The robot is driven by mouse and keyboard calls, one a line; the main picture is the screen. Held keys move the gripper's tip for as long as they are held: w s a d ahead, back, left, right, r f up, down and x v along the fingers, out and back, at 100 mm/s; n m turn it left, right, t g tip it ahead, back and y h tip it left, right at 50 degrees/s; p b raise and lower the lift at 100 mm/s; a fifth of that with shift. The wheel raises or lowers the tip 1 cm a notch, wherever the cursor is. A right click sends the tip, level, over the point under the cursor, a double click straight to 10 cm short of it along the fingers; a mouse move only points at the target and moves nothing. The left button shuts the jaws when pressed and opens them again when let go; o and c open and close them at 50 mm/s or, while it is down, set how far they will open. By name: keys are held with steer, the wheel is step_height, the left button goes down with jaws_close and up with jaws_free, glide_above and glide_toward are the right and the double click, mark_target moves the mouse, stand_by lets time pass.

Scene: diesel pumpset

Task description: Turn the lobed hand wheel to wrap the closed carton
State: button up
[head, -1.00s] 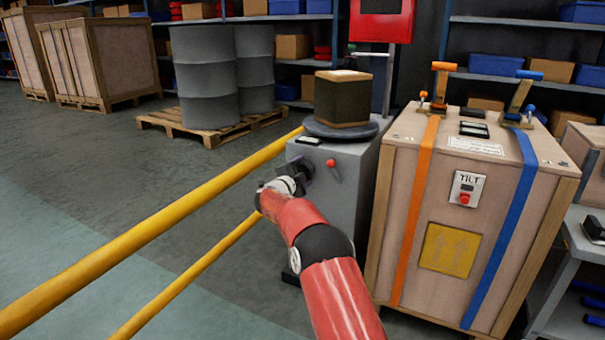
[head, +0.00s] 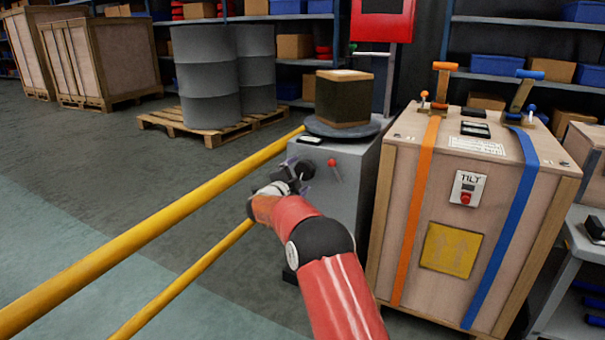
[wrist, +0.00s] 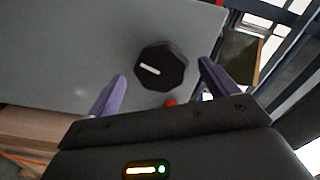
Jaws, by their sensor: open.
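The lobed hand wheel (wrist: 163,66) is a dark, many-sided knob with a white mark, on the face of a grey cabinet (head: 345,200). My gripper (wrist: 162,72) is open, its two purple fingers on either side of the wheel in the wrist view. I see no contact between fingers and wheel. In the head view my gripper (head: 298,178) is at the cabinet's front and largely hides the wheel. The carton (head: 343,98), with dark sides and a brown top, sits on the round turntable (head: 318,130) on top of the cabinet; its flaps look closed.
A red-knobbed lever (head: 332,163) sits right beside the wheel. A strapped wooden crate (head: 400,200) stands close on the right. Yellow rails (head: 180,217) run along the left. Drums (head: 208,80) on a pallet stand behind, with open floor between.

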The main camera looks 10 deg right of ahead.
mark_target(303, 170)
steer(key=v, duration=0.4)
steer(key=n+p, duration=0.3)
steer(key=n, duration=0.1)
steer(key=n+p, duration=0.3)
steer(key=n, duration=0.1)
steer(key=d+r+n+p, duration=0.1)
steer(key=n+p, duration=0.3)
steer(key=n, duration=0.1)
steer(key=shift+w, duration=0.3)
steer(key=x, duration=0.7)
steer(key=shift+a, duration=0.1)
